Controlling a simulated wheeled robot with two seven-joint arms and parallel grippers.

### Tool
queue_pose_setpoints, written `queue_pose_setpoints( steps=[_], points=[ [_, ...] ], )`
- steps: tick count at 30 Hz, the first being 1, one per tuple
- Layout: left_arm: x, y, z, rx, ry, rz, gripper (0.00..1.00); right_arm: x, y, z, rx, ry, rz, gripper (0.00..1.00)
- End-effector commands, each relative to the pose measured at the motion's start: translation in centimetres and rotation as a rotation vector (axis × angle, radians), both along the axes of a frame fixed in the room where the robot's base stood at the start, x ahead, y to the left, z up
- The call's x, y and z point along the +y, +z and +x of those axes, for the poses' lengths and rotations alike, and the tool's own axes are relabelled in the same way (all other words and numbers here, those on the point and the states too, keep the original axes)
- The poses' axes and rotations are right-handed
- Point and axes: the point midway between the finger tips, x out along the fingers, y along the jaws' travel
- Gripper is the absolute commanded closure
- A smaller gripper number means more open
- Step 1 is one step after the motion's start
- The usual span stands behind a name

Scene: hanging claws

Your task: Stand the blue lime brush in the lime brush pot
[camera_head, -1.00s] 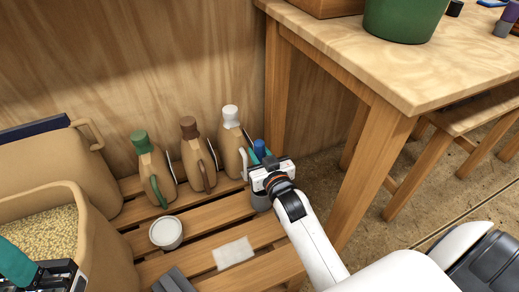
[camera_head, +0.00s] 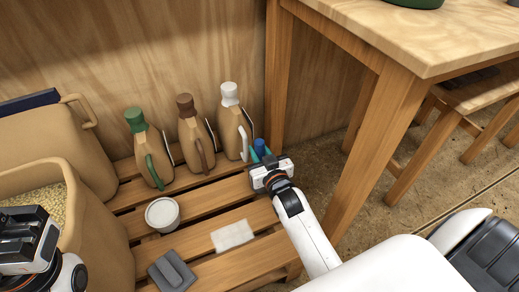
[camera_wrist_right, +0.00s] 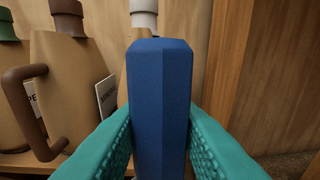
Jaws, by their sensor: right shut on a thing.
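The blue lime brush shows as a blue handle (camera_head: 261,148) beside the white-capped jug. In the right wrist view the blue handle (camera_wrist_right: 161,105) stands upright between teal finger pads. My right gripper (camera_head: 264,157) is shut on it at the right end of the slatted rack. The brush's lower end is hidden behind my gripper. I cannot clearly make out the lime brush pot; whatever is under the brush is hidden by my gripper and wrist. My left gripper (camera_head: 28,240) is at the lower left edge, and its fingertips cannot be made out.
Jugs with green (camera_head: 149,150), brown (camera_head: 194,135) and white (camera_head: 233,120) caps line the rack's back. A white tub (camera_head: 162,214), a pale cloth (camera_head: 233,236) and a grey block (camera_head: 172,272) lie in front. A wooden table (camera_head: 430,35) stands right; a grain sack (camera_head: 100,235) left.

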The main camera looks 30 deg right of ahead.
Motion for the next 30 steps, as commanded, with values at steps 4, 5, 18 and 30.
queue_pose_setpoints(
  steps=[4,5,18,30],
  points=[
    [0.03,0.35,-0.18,-0.014,0.0,-0.001,0.64,0.0,-0.31,0.0,0.0,0.0,0.0,1.0],
    [0.04,0.39,-0.21,-0.015,0.001,-0.002,0.64,0.0,-0.32,0.0,0.0,0.0,0.0,1.0],
    [0.04,0.29,-0.08,-0.013,0.001,-0.003,0.64,0.02,-0.29,0.0,0.0,0.0,0.001,0.48],
    [-0.02,0.11,0.14,-0.006,0.002,-0.002,0.64,0.02,-0.33,0.0,0.001,0.0,0.0,0.37]
  ],
)
